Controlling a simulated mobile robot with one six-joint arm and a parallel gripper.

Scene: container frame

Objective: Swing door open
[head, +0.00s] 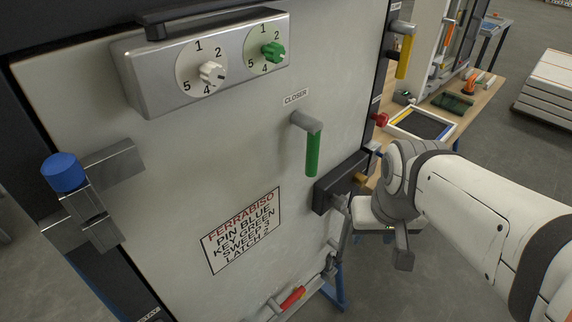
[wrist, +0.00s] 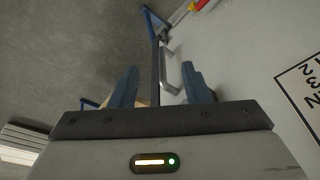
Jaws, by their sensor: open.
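The door (head: 150,180) is a pale panel in a dark frame, filling much of the head view; I cannot tell whether it is slightly ajar. A grey pull handle (head: 338,225) sits low by its right edge. A green-gripped lever (head: 313,152) under the label CLOSER hangs down. My gripper (wrist: 160,70) is by the door's right edge, its blue-grey fingers apart. In the wrist view the grey handle (wrist: 170,74) appears between the fingers, with no visible grip on it. In the head view the gripper body (head: 372,212) shows but its fingertips are unclear.
A box with two numbered dials (head: 205,62) juts from the door's top. A blue-topped pin (head: 64,172) stands in brackets at the left edge. A red-gripped lever (head: 292,297) is low on the door. A wooden bench (head: 470,100) stands behind at right. Grey floor is open beyond.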

